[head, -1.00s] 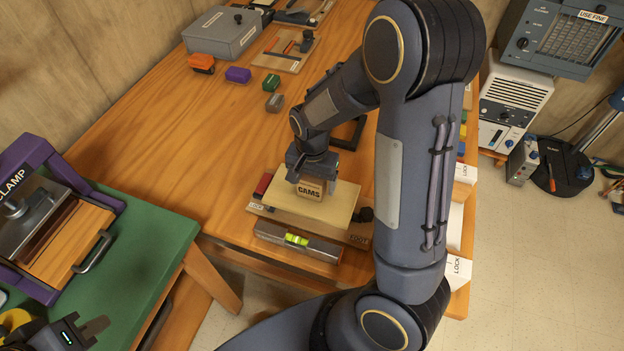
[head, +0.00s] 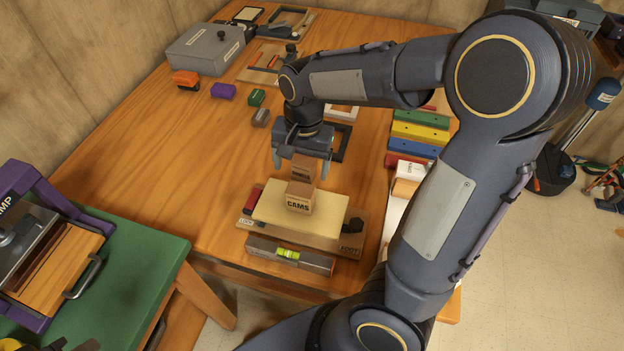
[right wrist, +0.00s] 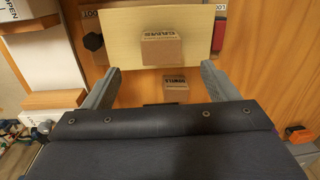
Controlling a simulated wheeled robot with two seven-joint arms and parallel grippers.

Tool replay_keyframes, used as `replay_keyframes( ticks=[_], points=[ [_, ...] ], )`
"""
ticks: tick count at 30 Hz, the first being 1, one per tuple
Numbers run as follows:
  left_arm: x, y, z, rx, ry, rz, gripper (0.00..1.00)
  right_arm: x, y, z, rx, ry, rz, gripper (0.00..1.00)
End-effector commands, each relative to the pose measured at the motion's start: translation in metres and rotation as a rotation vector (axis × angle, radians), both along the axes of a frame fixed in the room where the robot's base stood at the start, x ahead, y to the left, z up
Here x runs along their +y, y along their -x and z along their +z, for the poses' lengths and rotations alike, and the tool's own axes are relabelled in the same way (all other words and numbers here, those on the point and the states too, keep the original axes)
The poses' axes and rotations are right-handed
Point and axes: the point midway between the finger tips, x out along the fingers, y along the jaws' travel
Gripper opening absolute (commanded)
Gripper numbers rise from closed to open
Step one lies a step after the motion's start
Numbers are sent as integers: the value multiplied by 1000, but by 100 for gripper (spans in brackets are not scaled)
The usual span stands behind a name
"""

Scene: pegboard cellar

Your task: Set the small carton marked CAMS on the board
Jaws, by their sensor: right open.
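The small carton marked CAMS (head: 299,198) stands upright on the pale board (head: 335,207). In the right wrist view the carton (right wrist: 160,50) sits wholly within the board (right wrist: 200,40), near its edge closest to my gripper. My right gripper (head: 301,163) is open and empty, above and behind the carton, clear of it. Its spread fingers (right wrist: 160,70) also show in the right wrist view. A second small carton (right wrist: 175,88) with an unreadable label is off the board, behind it. My left gripper (head: 86,346) barely shows at the bottom left; its jaws are unclear.
The board lies on a wooden base with a red block (head: 252,200) and a dark knob. A spirit level (head: 290,257) lies in front. Coloured bars (head: 420,132) are at the right, a grey box (head: 205,48) at the back. The table's left middle is clear.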

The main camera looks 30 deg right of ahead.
Motion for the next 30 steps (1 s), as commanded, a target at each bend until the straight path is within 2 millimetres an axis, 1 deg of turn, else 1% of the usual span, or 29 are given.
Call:
replay_keyframes(
  ticks=[4, 6, 8, 9, 12, 15, 18, 20, 30],
  points=[
    [0, 0, 0, 0, 0, 0, 0, 4, 45, 25, -129, -141, 142, 81],
    [0, 0, 0, 0, 0, 0, 0, 9, 70, 36, -219, -187, 238, 81],
    [0, 0, 0, 0, 0, 0, 0, 15, 90, 44, -301, -203, 319, 81],
    [0, 0, 0, 0, 0, 0, 0, 19, 103, 47, -351, -202, 371, 81],
    [0, 0, 0, 0, 0, 0, 0, 28, 129, 51, -463, -173, 483, 81],
    [0, 0, 0, 0, 0, 0, 0, 34, 146, 50, -534, -131, 563, 81],
    [0, 0, 0, 0, 0, 0, 0, 38, 154, 49, -572, -101, 608, 81],
    [0, 0, 0, 0, 0, 0, 0, 39, 156, 48, -581, -92, 623, 81],
    [0, 0, 0, 0, 0, 0, 0, 40, 156, 48, -583, -90, 628, 81]
  ],
)
